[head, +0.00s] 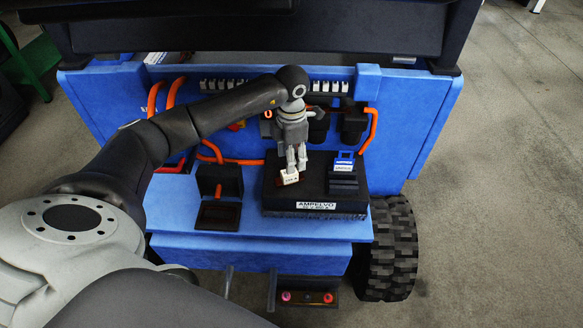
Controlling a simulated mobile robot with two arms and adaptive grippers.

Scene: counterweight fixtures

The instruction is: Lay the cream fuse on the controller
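The cream fuse (288,178), a small pale block with dark red marking, is at the top face of the controller, left of its middle. The controller (317,207) is a low black box with a white "AMPELVO" label on its front. My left gripper (297,168) points down over the controller, its fingers close together with the fuse at their tips. It looks shut on the fuse; the grip is partly hidden. Whether the fuse touches the controller's top is hard to tell. My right gripper is not in view.
A blue fuse (344,161) stands in a black holder (343,184) on the controller's right part. A black block with an orange-red part (220,182) stands to the left on the blue shelf (172,208). Orange cables (368,128) and black connectors (354,122) line the back.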

